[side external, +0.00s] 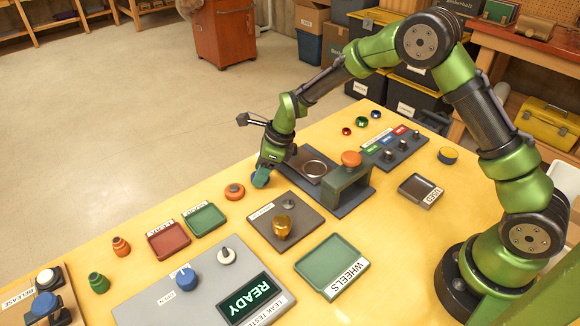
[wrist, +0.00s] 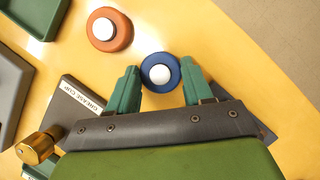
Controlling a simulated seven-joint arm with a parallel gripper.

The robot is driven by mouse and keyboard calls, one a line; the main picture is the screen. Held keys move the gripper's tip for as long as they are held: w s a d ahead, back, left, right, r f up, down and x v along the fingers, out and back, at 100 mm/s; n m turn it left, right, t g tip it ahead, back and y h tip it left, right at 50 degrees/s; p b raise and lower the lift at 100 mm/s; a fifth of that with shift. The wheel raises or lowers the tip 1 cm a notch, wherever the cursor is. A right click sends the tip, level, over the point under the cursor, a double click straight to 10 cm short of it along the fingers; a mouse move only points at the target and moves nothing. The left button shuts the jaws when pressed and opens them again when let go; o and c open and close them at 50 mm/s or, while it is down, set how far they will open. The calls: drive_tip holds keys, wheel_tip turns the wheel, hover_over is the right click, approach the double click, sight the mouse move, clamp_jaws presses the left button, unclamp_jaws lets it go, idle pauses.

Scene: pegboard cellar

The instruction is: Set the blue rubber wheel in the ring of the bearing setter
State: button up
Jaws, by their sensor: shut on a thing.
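The blue rubber wheel (wrist: 146,77) with a white hub sits between the two green fingers of my gripper (wrist: 159,70) in the wrist view. The fingers are shut on its sides. In the side view my gripper (side external: 262,174) is low over the yellow table, left of the bearing setter, and the wheel is partly hidden by the fingers. I cannot tell whether it touches the table. The bearing setter (side external: 348,187) has a dark base, an orange knob and a silver ring (side external: 315,168). The ring looks empty. My gripper is beside the setter, apart from the ring.
An orange wheel (side external: 234,191) stands close by, also in the wrist view (wrist: 110,30). The grease cup plate (side external: 286,222) with a brass knob is in front. Red (side external: 168,240) and green (side external: 205,219) trays, a wheels tray (side external: 330,266) and a leak tester (side external: 205,290) fill the near table.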

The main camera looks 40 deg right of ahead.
wheel_tip(320, 180, up, 8)
drive_tip(key=shift+r, duration=0.2)
drive_tip(key=s+d, duration=0.2)
drive_tip(key=d, duration=0.2)
drive_tip(key=s+d, duration=0.3)
drive_tip(key=d, duration=0.1)
drive_tip(key=s+d, duration=0.2)
drive_tip(key=d, duration=0.2)
drive_tip(key=shift+s+d+f, duration=0.15)
drive_tip(key=shift+d+f, duration=0.1)
drive_tip(key=shift+f, duration=2.6)
drive_tip(key=shift+f, duration=0.45)
